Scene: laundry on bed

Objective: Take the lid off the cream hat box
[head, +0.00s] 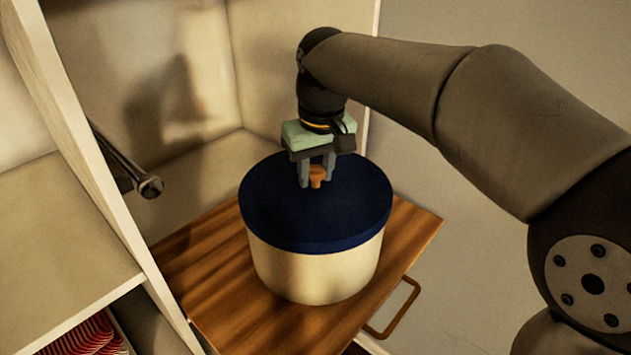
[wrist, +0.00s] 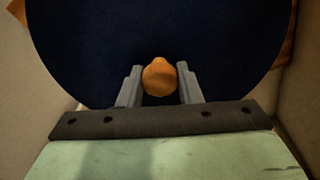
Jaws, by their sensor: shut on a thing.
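The cream hat box (head: 318,277) stands upright on a wooden surface. Its dark blue lid (head: 357,205) sits on top, level, with no gap showing at the rim. An orange-brown knob (head: 317,177) stands at the middle of the lid. My gripper (head: 317,181) points down over the lid and is shut on the knob. In the wrist view the knob (wrist: 159,77) lies between the two grey fingers, with the blue lid (wrist: 90,45) behind it. The far side of the box is hidden by the lid.
The wooden surface (head: 221,283) has a handle (head: 400,308) at its front right. Cream walls stand close behind. A white upright panel (head: 95,180) is at the left, with a dark metal rod (head: 125,160) beside it. Red striped items (head: 88,337) lie low at the left.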

